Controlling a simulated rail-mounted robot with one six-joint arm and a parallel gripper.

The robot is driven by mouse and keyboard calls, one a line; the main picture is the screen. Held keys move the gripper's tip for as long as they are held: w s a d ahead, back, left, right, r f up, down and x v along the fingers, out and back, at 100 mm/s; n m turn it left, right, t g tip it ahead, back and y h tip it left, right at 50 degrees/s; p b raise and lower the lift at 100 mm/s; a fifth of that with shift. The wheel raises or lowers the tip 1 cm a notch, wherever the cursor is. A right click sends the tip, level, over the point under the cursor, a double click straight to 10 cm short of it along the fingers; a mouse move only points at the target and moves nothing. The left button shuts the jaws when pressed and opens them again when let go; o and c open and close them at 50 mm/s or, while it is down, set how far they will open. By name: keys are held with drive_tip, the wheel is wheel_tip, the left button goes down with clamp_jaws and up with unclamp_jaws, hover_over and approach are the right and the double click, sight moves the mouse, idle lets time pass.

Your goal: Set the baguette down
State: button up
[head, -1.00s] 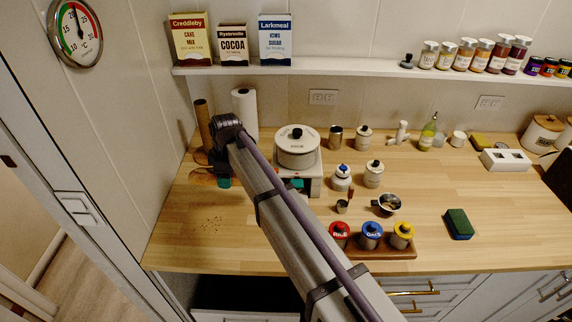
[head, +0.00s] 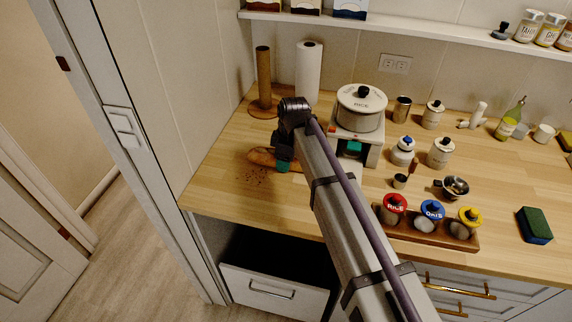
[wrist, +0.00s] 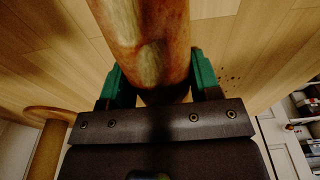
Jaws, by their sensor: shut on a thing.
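The baguette (head: 261,157) is a brown loaf at the left end of the wooden counter (head: 225,195), partly hidden by my gripper (head: 284,165) in the head view. In the wrist view the baguette (wrist: 150,40) lies between the green fingers of my gripper (wrist: 160,82), which is shut on it. It extends away past the top of that view. It is low over the counter; I cannot tell whether it touches the wood.
Crumbs (head: 254,178) lie on the counter just in front of the baguette. A brown upright roll holder (head: 263,75) and a paper towel roll (head: 308,72) stand behind. The rice pot (head: 361,108) is to the right. The counter's front-left corner is clear.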

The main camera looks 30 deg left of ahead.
drive_tip(key=shift+f, duration=0.15)
drive_tip(key=o, duration=1)
drive_tip(key=r+p, duration=0.4)
drive_tip(key=d+r+p, duration=0.1)
drive_tip(key=r+p, duration=0.7)
drive_tip(key=shift+w+d+r, duration=0.25)
drive_tip(key=shift+r, duration=0.15)
drive_tip(key=shift+o, duration=0.5)
drive_tip(key=shift+f, duration=0.15)
